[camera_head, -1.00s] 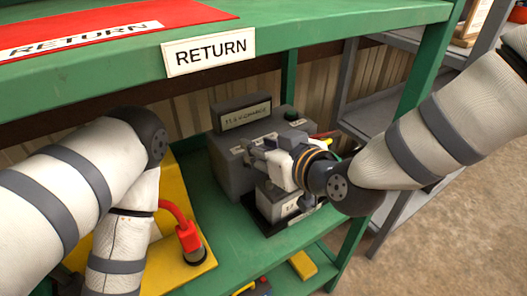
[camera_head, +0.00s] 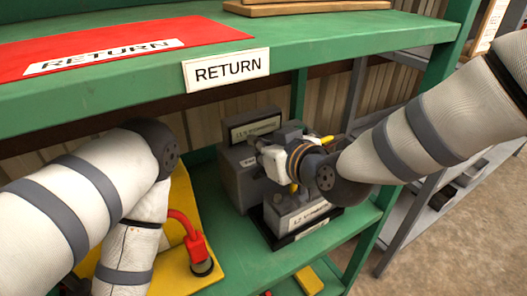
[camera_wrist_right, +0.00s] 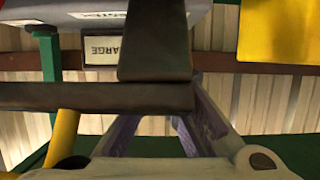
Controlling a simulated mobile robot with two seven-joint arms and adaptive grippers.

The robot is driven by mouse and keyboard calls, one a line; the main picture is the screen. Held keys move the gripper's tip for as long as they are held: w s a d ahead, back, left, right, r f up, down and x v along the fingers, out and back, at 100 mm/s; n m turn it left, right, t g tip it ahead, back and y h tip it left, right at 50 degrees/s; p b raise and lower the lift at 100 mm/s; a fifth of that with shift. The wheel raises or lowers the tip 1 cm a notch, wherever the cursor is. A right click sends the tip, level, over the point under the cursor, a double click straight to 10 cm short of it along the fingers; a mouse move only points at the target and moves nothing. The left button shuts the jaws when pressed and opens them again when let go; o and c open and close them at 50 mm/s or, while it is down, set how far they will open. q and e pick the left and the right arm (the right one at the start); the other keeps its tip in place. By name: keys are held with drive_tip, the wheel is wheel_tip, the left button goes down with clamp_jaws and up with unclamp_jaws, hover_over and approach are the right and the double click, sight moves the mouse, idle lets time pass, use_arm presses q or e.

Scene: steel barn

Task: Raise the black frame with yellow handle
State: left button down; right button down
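My right gripper (camera_head: 268,157) is in front of the grey charger (camera_head: 240,175), above a grey box (camera_head: 300,212) on a black tray (camera_head: 310,230). Small yellow parts, perhaps the handle, show above the gripper (camera_head: 327,139) and below it (camera_head: 293,187). In the right wrist view a dark bar (camera_wrist_right: 70,97) and upright block (camera_wrist_right: 155,45), apparently the black frame, cross in front of my right fingers and hide their tips. A yellow bar (camera_wrist_right: 64,138) shows at the left there. Whether the fingers grip anything is unclear. My left gripper is outside the picture.
The green rack's upper shelf (camera_head: 120,62) with the RETURN sign (camera_head: 227,69) overhangs the charger. Grey shelving (camera_head: 400,225) stands right.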

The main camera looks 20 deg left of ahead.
drive_tip(key=c, duration=1.7)
unclamp_jaws()
drive_tip(key=shift+w+d+f, duration=0.2)
drive_tip(key=shift+f, duration=0.55)
drive_tip(key=shift+s, duration=0.1)
drive_tip(key=v, duration=0.8)
drive_tip(key=r+v, duration=0.1)
drive_tip(key=v, duration=0.3)
drive_tip(key=shift+a+r, duration=0.2)
